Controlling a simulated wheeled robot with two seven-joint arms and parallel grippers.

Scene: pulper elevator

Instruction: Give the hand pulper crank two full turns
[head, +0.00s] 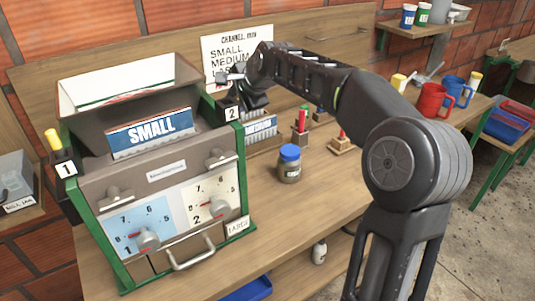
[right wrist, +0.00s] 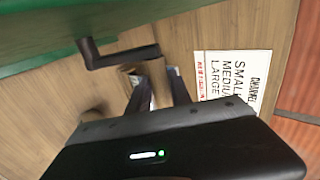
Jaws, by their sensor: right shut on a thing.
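The hand pulper (head: 120,190) is a grey and green box with a hopper on top, a "SMALL" sign and two dials on its front. Its dark crank (right wrist: 120,58) shows in the right wrist view as a bent arm coming out of the green side. My right gripper (head: 250,98) is at the pulper's far right side. In the right wrist view its two fingers (right wrist: 158,92) are shut around the crank's handle end, which they and the gripper body partly hide. My left gripper is not in view.
A sign reading "SMALL MEDIUM LARGE" (head: 232,52) stands behind the pulper. A blue-lidded jar (head: 289,163) and red-topped stamps on wooden blocks (head: 340,142) stand on the bench to the right. Red (head: 431,101) and blue mugs (head: 453,90) are farther right, beyond my arm.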

